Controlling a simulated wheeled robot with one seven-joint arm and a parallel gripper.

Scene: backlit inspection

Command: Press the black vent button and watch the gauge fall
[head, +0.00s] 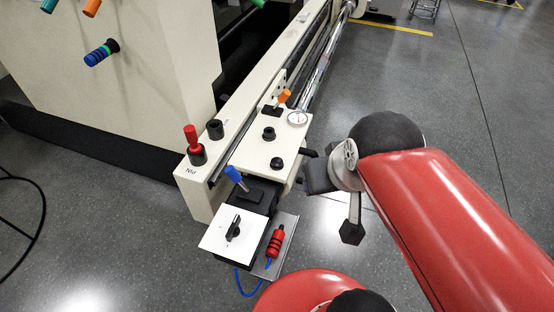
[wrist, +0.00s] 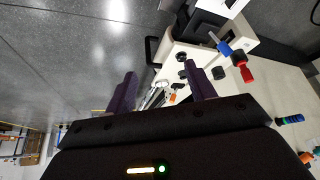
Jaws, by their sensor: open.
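Two black round knobs or buttons stand on the cream panel (head: 256,151): one farther back (head: 268,134), one nearer the front (head: 277,163). I cannot tell which is the vent button. The round white gauge (head: 297,118) sits at the panel's back right corner; its needle is too small to read. In the wrist view, two black knobs (wrist: 181,57) show beyond the fingers. My gripper (wrist: 163,88) is open and empty, its dark fingers apart. In the head view its dark body is right of the panel, apart from the buttons.
An orange-topped lever (head: 284,96) is beside the gauge. A red knob (head: 192,140) and black knob (head: 215,129) stand on the left rail. A blue-handled lever (head: 234,175), a white rotary switch box (head: 234,232) and a red cabled plug (head: 275,243) are nearer. Open floor lies right.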

